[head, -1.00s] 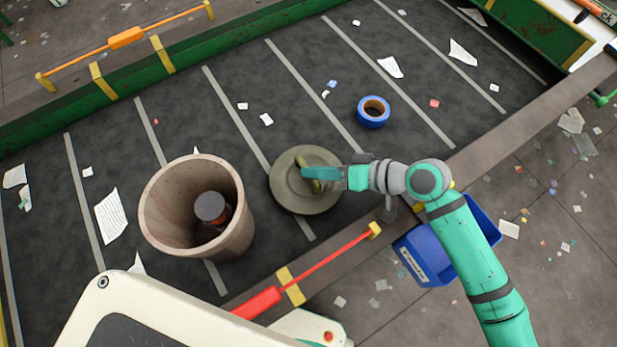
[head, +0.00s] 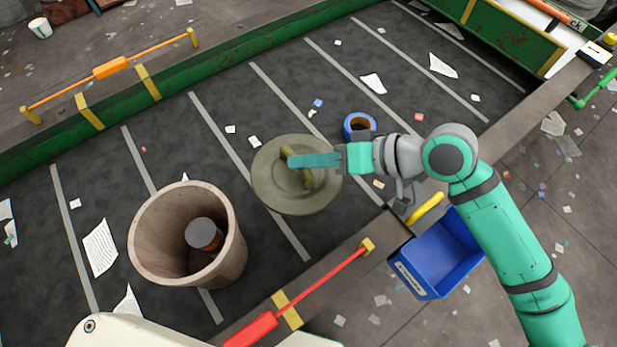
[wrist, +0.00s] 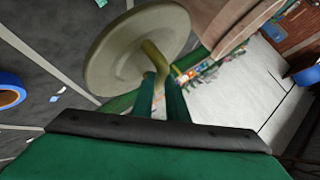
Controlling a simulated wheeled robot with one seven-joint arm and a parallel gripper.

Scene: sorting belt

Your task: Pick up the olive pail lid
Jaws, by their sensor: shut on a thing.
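The olive pail lid (head: 270,190) is a round, flat disc with a raised curved handle. In the head view it appears above the dark belt, to the right of the brown pail. My gripper (head: 292,161) is shut on the lid's handle, coming from the right. In the wrist view the lid (wrist: 120,50) hangs tilted in front of the fingers (wrist: 160,85), which close around its handle. Its underside is hidden.
A brown open pail (head: 142,240) with a dark-capped jar (head: 202,233) inside stands left of the lid. A blue tape roll (head: 357,120) lies behind my wrist. A blue bin (head: 415,277) is at the belt's near edge, beside a red bar (head: 320,285). Paper scraps litter the belt.

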